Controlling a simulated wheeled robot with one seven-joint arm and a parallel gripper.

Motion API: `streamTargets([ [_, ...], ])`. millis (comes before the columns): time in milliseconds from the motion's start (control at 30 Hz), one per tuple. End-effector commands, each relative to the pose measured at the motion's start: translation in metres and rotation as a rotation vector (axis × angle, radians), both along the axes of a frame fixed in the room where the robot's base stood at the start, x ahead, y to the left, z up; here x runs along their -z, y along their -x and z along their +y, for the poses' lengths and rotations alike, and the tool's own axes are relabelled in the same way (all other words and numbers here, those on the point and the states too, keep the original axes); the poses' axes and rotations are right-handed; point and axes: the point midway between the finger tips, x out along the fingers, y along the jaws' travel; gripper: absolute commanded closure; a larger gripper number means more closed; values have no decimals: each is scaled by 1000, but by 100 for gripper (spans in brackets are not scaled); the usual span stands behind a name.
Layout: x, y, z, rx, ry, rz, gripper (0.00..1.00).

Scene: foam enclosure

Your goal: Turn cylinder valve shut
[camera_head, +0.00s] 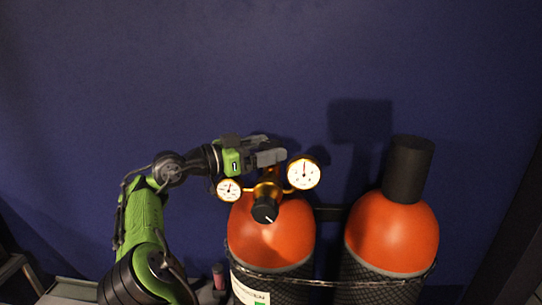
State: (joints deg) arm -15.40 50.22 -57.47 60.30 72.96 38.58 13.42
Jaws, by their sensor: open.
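The left gas cylinder (275,236) is orange at the shoulder with a dark mesh sleeve, and it stands upright. A brass regulator (267,190) sits on its top, with a small gauge (229,190) on the left, a larger gauge (304,173) on the right and a black knob (264,210) facing me. My gripper (272,154) is open at the top of the regulator, just above and behind the brass body. It hides the top of the valve, so I cannot tell whether the fingers touch it.
A second orange cylinder (391,234) with a black cap (408,169) stands close on the right. A chain or strap (335,283) runs across both. A blue wall (270,70) is behind. The space above the cylinders is clear.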

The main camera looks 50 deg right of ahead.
Motion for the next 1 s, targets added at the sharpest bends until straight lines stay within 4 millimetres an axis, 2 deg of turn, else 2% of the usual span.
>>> streamTargets([
  [133,0,5,-15,0,-1,0,18],
  [400,-1,5,-17,-1,0,1,18],
  [767,-2,5,-17,-1,1,1,73],
  [1000,-4,5,-17,15,1,3,74],
])
